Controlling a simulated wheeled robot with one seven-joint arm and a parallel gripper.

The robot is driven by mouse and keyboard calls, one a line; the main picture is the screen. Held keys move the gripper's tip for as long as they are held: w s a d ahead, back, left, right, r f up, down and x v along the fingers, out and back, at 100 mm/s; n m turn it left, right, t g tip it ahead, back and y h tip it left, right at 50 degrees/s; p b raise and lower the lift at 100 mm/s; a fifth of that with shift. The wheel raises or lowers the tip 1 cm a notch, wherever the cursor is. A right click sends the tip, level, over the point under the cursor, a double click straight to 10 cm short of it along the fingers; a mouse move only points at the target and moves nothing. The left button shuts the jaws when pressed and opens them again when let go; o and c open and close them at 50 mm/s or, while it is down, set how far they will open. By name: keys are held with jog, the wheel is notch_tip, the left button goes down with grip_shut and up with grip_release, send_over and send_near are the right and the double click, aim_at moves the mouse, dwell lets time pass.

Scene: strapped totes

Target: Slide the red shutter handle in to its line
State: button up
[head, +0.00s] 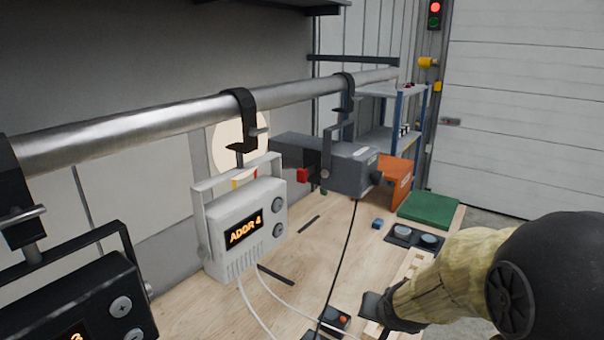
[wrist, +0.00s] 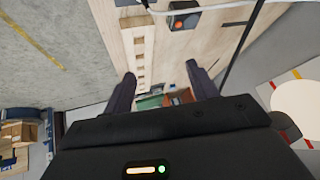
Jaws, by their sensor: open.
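The red shutter handle (head: 302,175) sticks out from the left end of a dark grey lamp housing (head: 350,168), which hangs from the pole by a black clamp. Its line cannot be made out. A pale round disc (head: 238,143) shows on the wall behind, with small yellow and red marks below it. The disc also shows at the right of the wrist view (wrist: 298,100). My gripper (head: 378,308) is low over the front of the bench, well apart from the handle. In the wrist view my gripper (wrist: 162,85) is open, with nothing between its fingers.
A metal pole (head: 170,120) runs above the bench. A white "ADDR 4" box (head: 243,225) and a black box (head: 85,300) hang from it. A black cable (head: 345,250) crosses the wooden bench. An orange box (head: 396,180) and green pad (head: 430,210) are at the far end.

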jog(key=w+a+r+m+t+y+p, duration=0.1)
jog(key=w+a+r+m+t+y, duration=0.15)
jog(key=w+r, duration=0.35)
jog(key=w+a+r+m+t+y+p, duration=0.1)
jog(key=w+r+m+t, duration=0.2)
jog(key=w, duration=0.5)
jog(key=m+t+y+p, duration=0.2)
jog(key=y, duration=0.5)
send_near(305, 178)
jog(key=v, duration=0.6)
jog(key=shift+s+a+r+h, duration=0.1)
jog(key=shift+a+h, duration=0.15)
jog(key=shift+a, duration=0.05)
jog(key=p+x, duration=0.6)
jog(key=x, duration=1.1)
jog(key=shift+w+r+p, duration=0.15)
jog(key=shift+w+p, duration=0.1)
jog(key=shift+p, duration=0.05)
